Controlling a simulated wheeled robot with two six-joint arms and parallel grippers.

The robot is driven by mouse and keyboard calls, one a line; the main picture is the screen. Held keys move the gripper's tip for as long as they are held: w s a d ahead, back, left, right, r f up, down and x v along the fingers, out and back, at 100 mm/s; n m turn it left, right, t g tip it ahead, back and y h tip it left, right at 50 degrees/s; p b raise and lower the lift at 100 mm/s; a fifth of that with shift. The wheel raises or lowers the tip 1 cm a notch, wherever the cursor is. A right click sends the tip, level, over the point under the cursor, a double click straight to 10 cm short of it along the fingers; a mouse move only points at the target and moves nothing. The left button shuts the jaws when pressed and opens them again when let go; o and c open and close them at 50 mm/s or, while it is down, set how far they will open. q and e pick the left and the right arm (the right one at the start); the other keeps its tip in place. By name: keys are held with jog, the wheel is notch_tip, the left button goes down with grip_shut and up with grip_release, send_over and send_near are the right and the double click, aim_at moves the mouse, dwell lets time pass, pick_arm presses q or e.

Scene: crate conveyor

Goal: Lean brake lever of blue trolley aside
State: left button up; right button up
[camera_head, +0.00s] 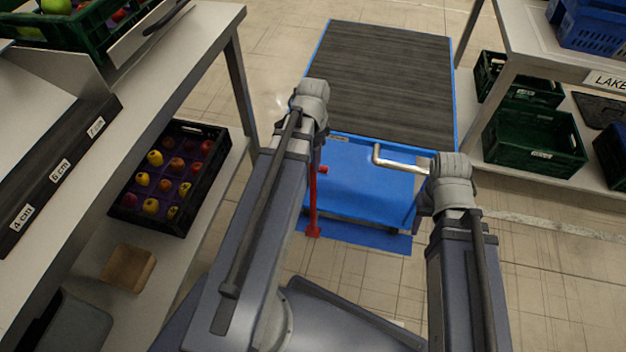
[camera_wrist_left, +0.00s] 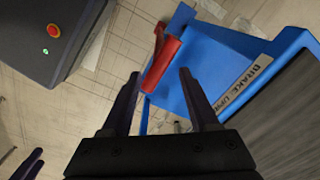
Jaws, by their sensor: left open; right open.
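The blue trolley (camera_head: 358,190) stands ahead with a dark ribbed top. Its red brake lever (camera_head: 313,200) is at the front left corner, near upright, partly covered by my left wrist. In the left wrist view the red lever (camera_wrist_left: 164,62) lies ahead of and between the fingertips of my left gripper (camera_wrist_left: 160,80). That gripper is open; I see no clear contact. A brake label (camera_wrist_left: 248,82) shows on the trolley's edge. In the head view both grippers' fingers are hidden by the wrists. Dark fingers, apparently my right gripper (camera_wrist_left: 20,160), show apart and empty at the lower left.
A silver bent bar (camera_head: 400,162) sits at the trolley's front beside my right wrist. A shelf table (camera_head: 228,30) with a fruit crate (camera_head: 215,172) stands left.

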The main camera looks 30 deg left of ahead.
aim_at(313, 179)
pick_arm(q)
notch_tip(313, 179, down, 12)
jog(key=b, duration=1.1)
jog(key=shift+r, duration=0.25)
grip_shut()
dwell(0.6)
